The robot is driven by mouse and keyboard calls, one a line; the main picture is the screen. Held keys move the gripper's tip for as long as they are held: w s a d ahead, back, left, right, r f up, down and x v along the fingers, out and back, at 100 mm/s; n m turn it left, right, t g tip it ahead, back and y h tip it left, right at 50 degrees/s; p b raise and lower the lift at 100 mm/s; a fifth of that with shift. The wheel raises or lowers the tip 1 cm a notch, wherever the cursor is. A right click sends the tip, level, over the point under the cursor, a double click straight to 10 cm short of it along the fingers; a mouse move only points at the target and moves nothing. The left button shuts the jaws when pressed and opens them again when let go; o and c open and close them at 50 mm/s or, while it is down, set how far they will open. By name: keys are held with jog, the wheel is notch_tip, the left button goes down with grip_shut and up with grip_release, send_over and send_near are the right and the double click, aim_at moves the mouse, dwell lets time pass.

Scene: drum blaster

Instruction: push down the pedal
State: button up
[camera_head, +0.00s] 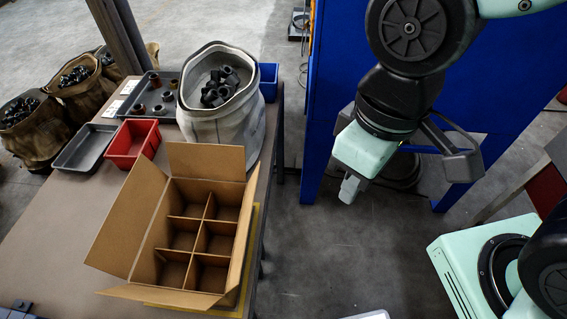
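No pedal can be made out for certain. A dark rounded thing (403,170) shows partly on the floor by the blue machine (338,75), behind my arm, and I cannot tell whether it is the pedal. My gripper (351,188) hangs pointing down in front of the machine, with a pale grey finger end showing below the mint-green hand. It appears to be above the floor. I see nothing held in it, but the finger gap is not clear. My arm hides part of the machine and the floor beneath it.
A table (45,230) on the left holds an open divided cardboard box (120,222), a red bin (133,140), grey trays and a grey sack (213,125) of dark parts. Grey floor (320,255) is clear between table and machine. A small floor device (299,25) stands at the top.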

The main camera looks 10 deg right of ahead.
grip_shut()
dwell(1.7)
